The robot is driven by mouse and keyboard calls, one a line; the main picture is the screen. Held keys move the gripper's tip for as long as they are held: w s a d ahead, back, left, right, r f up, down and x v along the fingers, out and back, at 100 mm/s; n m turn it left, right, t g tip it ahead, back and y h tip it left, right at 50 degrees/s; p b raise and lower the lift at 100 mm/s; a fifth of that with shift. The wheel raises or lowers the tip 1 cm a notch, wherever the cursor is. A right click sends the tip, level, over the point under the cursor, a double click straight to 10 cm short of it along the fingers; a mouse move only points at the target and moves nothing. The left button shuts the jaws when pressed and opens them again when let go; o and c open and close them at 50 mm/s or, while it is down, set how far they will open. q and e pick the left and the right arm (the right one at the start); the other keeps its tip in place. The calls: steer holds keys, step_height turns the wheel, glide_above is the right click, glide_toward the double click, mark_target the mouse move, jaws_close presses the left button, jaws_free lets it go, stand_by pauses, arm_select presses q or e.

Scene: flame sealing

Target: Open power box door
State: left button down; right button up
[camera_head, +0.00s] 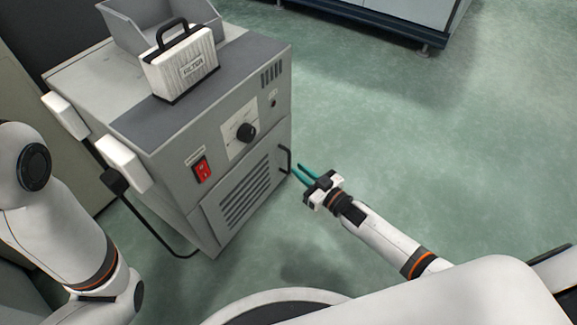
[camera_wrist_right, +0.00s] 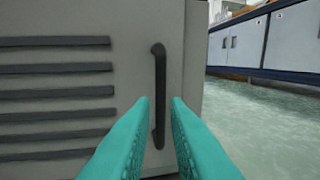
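The power box (camera_head: 180,170) is a grey cabinet on the floor. Its lower front door (camera_head: 236,212) has dark vent slots and looks closed. A dark vertical handle (camera_head: 286,160) is at the door's right edge. It also shows upright in the right wrist view (camera_wrist_right: 159,75). My right gripper (camera_head: 297,172) is close in front of the handle, with teal fingers open. In the right wrist view, the handle lines up between the two fingertips (camera_wrist_right: 161,100). I cannot tell whether they touch it. My left arm shows at the left, but its gripper is not in view.
A red switch (camera_head: 202,168) and a black knob (camera_head: 246,132) are above the door. A filter case (camera_head: 180,68) and a grey open bin (camera_head: 150,22) are on top. A black cable (camera_head: 150,228) hangs at the left. The floor at right is clear.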

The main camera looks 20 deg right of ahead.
mark_target(290, 163)
steer(key=b+x, duration=0.2)
steer(key=x, duration=0.3)
steer(key=shift+w, duration=0.2)
jaws_close()
